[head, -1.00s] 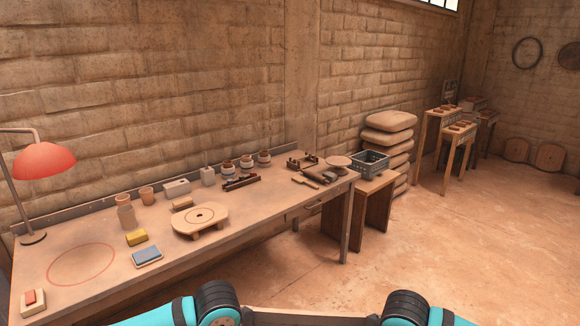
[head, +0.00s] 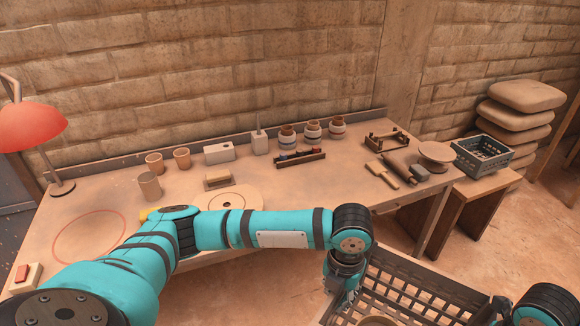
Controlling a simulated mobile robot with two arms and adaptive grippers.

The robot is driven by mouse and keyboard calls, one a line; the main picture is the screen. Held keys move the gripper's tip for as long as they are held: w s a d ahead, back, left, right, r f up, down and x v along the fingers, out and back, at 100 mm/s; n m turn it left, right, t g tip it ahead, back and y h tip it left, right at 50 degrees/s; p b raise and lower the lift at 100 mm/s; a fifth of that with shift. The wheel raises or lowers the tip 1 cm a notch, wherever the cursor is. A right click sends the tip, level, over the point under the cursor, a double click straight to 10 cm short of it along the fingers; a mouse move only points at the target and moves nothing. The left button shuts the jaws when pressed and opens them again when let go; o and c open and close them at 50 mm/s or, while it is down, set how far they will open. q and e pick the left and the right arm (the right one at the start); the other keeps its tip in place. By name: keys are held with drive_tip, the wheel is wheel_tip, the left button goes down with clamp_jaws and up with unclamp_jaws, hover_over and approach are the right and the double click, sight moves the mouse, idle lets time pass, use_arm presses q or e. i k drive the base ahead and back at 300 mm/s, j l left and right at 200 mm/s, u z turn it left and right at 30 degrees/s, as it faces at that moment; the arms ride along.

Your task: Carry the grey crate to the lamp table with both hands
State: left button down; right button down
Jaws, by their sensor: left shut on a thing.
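A grey-brown slatted crate (head: 402,262) is at the bottom right of the head view, in front of the long table. Its lower part is cut off by the picture edge, and a pale round thing shows inside it. My left gripper (head: 343,288) is shut on the crate's left side. My right wrist is at the crate's right, at the bottom edge; the right fingertips are not visible. The lamp table (head: 90,205) is the long wooden bench along the wall, with a red lamp (head: 30,128) at its left end and a red circle (head: 90,237) drawn on its top.
Cups, jars (head: 312,130), a round wooden board (head: 238,199) and tools cover the table's middle and right. A blue-grey crate (head: 484,157) stands on a stool (head: 462,215) at right, by stacked sacks (head: 522,100). The red circle's inside is clear.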

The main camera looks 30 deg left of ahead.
sight(321, 187)
drive_tip(key=i+u, duration=0.1)
drive_tip(key=i, duration=0.4)
drive_tip(key=i+l+u, duration=0.1)
drive_tip(key=i, duration=0.4)
drive_tip(key=i+l+u, duration=0.15)
drive_tip(key=i, duration=0.35)
drive_tip(key=i+u, duration=0.3)
drive_tip(key=u, duration=0.15)
drive_tip(key=i+u, duration=0.25)
drive_tip(key=u, duration=0.15)
drive_tip(key=i+l+u, duration=0.15)
drive_tip(key=i+u, duration=0.15)
drive_tip(key=u, duration=0.35)
